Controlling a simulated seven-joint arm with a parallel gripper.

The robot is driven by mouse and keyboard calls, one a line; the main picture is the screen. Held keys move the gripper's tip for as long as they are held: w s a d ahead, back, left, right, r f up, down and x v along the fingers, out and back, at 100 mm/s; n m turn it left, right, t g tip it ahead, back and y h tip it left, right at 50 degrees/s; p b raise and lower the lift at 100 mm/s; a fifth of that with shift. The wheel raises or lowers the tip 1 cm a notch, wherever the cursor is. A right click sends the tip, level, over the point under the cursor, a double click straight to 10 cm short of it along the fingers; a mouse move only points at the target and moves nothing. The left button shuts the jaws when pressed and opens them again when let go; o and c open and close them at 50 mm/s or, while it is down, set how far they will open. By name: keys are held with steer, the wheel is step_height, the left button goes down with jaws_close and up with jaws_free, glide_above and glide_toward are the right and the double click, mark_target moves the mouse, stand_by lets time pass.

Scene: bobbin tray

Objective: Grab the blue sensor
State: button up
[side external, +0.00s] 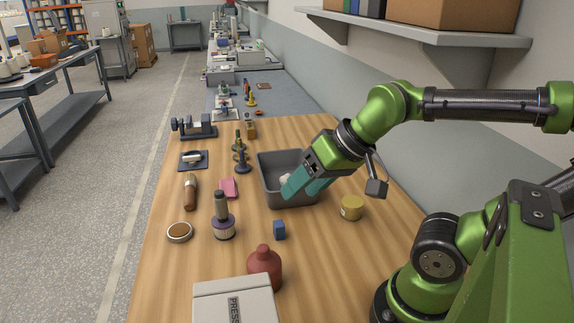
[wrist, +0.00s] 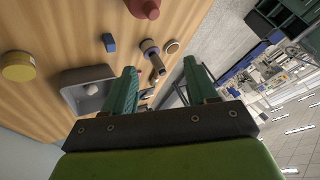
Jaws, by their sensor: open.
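The blue sensor (side external: 279,230) is a small blue block standing on the wooden table, between the filter-like cylinder and the red-brown bottle. It also shows in the wrist view (wrist: 109,42), upper left of centre. My gripper (side external: 294,190) is over the grey tray, behind and above the blue sensor and apart from it. In the wrist view its two green fingers (wrist: 160,80) are spread wide with nothing between them. A small whitish item (side external: 286,179) in the tray is partly hidden by the fingers.
The grey tray (side external: 264,170) stands behind the sensor. A yellow round container (side external: 351,207) is to the right, a red-brown bottle (side external: 264,266) and a white box (side external: 234,300) in front. A filter-like cylinder (side external: 223,229) is at left. Bare table lies right of the sensor.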

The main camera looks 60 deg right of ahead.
steer(key=w+d+f+m+g, duration=0.1)
steer(key=w+d+f+g, duration=0.25)
steer(key=w, duration=0.25)
steer(key=m+g+h, duration=0.2)
steer(key=m+g, duration=0.1)
steer(key=g, duration=0.1)
glide_above(279, 223)
step_height(279, 223, down, 4)
step_height(279, 223, down, 10)
steer(key=shift+s+a+f, duration=0.1)
steer(key=shift+f, duration=3.05)
steer(key=c, duration=1)
steer(key=shift+c, duration=0.2)
steer(key=shift+r, duration=0.1)
